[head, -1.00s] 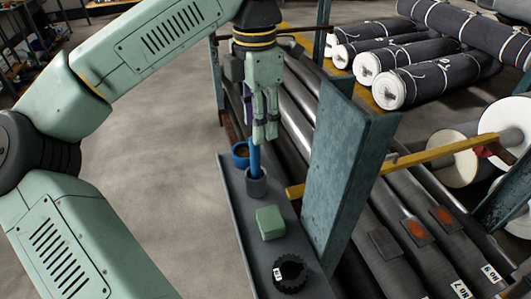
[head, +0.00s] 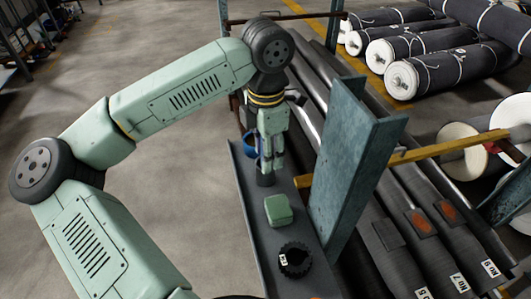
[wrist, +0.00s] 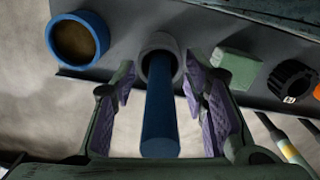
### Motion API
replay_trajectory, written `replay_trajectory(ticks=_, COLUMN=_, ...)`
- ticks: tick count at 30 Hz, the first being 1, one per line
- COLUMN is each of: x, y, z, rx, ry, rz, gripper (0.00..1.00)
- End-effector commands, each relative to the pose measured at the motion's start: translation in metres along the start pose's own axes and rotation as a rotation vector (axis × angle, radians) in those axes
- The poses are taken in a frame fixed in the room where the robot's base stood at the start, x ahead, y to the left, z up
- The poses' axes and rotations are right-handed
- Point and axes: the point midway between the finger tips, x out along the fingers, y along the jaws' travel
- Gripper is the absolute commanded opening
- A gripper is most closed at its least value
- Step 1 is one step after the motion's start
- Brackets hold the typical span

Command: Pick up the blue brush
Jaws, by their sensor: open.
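The blue brush (wrist: 161,122) shows in the wrist view as a plain blue shaft. Its far end stands inside a grey cup (wrist: 150,42). In the head view the grey cup (head: 265,179) sits on the narrow grey shelf, and my gripper mostly hides the brush. My gripper (head: 271,164) points down just above the cup. In the wrist view my gripper (wrist: 163,85) is open, with one padded finger on each side of the shaft. Gaps show between the shaft and both fingers.
A blue cup (head: 248,143) with brown contents stands behind the grey cup. A green block (head: 278,210) and a black toothed ring (head: 295,260) lie nearer on the shelf (head: 247,200). A teal post (head: 345,165) and yellow bar (head: 420,154) stand close on the right.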

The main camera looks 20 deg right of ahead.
Motion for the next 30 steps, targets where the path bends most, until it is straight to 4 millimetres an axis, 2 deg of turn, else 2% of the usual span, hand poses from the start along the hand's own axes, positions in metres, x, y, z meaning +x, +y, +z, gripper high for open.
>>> replay_trajectory(ticks=5, x=0.0002, y=0.0, z=0.0, rx=0.0, ry=0.0, rz=0.0, gripper=0.39)
replay_trajectory(ticks=22, x=-0.0001, y=-0.0001, z=0.0, rx=0.0, ry=0.0, rz=-0.001, gripper=0.01)
replay_trajectory(ticks=30, x=-0.0002, y=-0.0001, z=0.0, rx=0.0, ry=0.0, rz=0.0, gripper=0.0)
